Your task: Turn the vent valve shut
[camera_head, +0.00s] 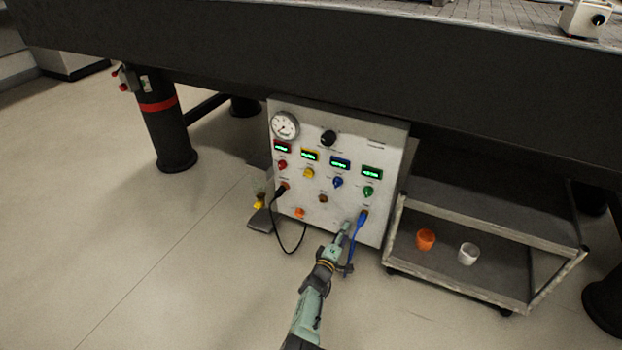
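A pale control panel (340,219) stands under the bench. I cannot tell which of its controls, if any, is the vent valve. It has a round gauge (285,125), a black knob (328,138) and a row of red (283,165), yellow (308,173), blue (337,182) and green (368,191) knobs below small displays. An orange fitting (299,213) sits low on the panel. My gripper (345,228) is in front of the panel's lower right, close to a blue cable (356,241). Its fingertips are too small to show whether it is open or holds anything.
A black cable (277,228) loops from the panel's lower left. A grey cart (480,288) with an orange cup (425,239) and a white cup (468,253) stands to the right. A bench leg (170,140) with a red band is at left. Floor (150,260) at front left is clear.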

